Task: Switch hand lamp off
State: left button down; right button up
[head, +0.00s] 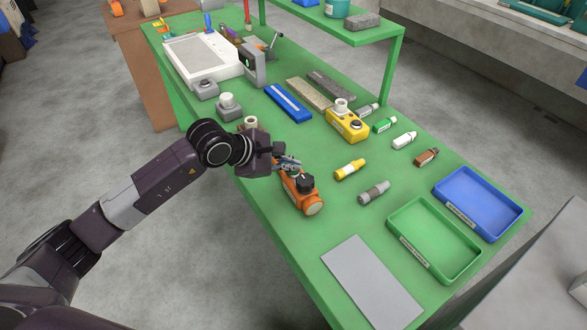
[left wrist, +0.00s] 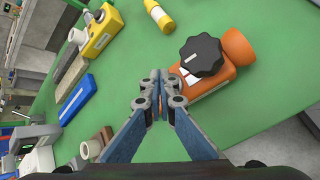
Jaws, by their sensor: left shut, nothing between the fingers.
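An orange device with a round end (head: 312,205), which looks like the hand lamp, lies on the green table. A black ribbed knob (head: 305,182) sits on its top. In the left wrist view the lamp (left wrist: 238,48) is at upper right, with its knob (left wrist: 202,55) bearing a pale mark. Whether the lamp is lit cannot be told. My left gripper (head: 297,164) is shut and empty. It is beside the knob, over the lamp's rear end; in the left wrist view its fingertips (left wrist: 158,90) appear left of the knob. Contact is unclear. My right gripper is out of view.
A yellow device (head: 347,126) and several small bottles, one yellow (head: 350,169), lie beyond the lamp. A grey plate (head: 371,284), a green tray (head: 391,221) and a blue tray (head: 442,188) are to the right. Bare green table surrounds the lamp's near side.

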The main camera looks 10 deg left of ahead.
pick_arm(q)
jog(key=shift+r+p, duration=1)
jog(key=shift+r, duration=2.1)
